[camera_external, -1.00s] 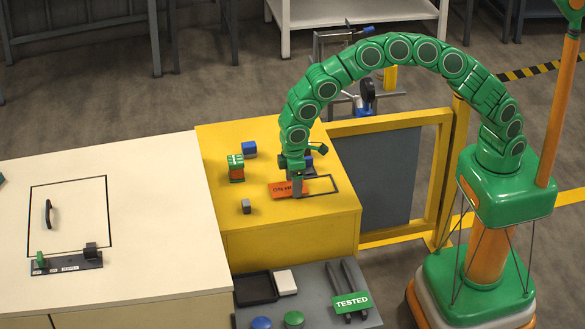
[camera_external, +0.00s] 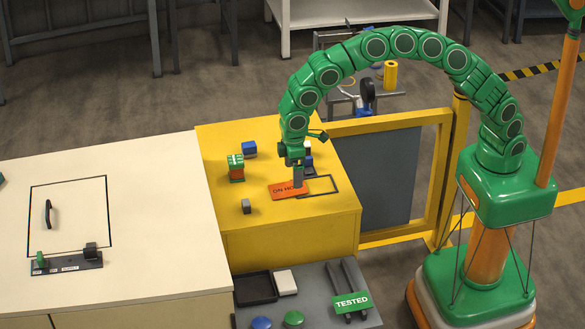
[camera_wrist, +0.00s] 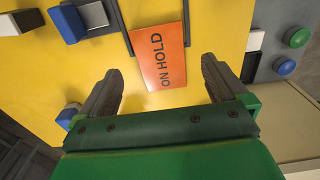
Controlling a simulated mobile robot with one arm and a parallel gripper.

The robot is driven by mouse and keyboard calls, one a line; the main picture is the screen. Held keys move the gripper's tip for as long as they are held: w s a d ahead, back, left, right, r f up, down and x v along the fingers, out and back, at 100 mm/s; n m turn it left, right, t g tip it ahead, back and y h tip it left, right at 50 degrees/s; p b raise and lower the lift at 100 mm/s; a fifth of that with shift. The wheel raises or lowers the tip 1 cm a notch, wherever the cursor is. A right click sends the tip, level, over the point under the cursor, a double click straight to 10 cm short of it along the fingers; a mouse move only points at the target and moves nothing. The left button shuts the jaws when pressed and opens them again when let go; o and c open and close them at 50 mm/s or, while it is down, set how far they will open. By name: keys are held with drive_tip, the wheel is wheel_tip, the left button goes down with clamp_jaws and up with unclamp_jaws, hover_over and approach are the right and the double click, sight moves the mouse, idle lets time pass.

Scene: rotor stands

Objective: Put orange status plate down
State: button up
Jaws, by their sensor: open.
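The orange status plate (camera_external: 287,190), lettered "ON HOLD", lies on the yellow table (camera_external: 290,222), at the left part of a black outlined rectangle (camera_external: 327,191). My gripper (camera_external: 298,186) is just above the plate's right end in the outside view. In the wrist view my gripper (camera_wrist: 163,75) is open, with its two fingers spread wide and nothing held between them.
A blue block (camera_external: 249,149), a green and orange item (camera_external: 236,168) and a small grey block (camera_external: 246,206) stand on the table. A lower grey surface holds a green "TESTED" plate (camera_external: 351,302), a black tray (camera_external: 256,288) and blue and green buttons. A yellow-framed panel (camera_external: 390,178) stands to the right.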

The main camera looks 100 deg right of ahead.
wheel_tip(320, 180, up, 7)
drive_tip(key=s+a+r+n, duration=0.1)
drive_tip(key=s+a+r, duration=0.4)
drive_tip(key=s+r, duration=0.5)
drive_tip(key=s+m+g, duration=0.1)
drive_tip(key=s, duration=4)
drive_tip(key=shift+s+r+g, duration=0.25)
drive_tip(key=shift+s+g, duration=0.15)
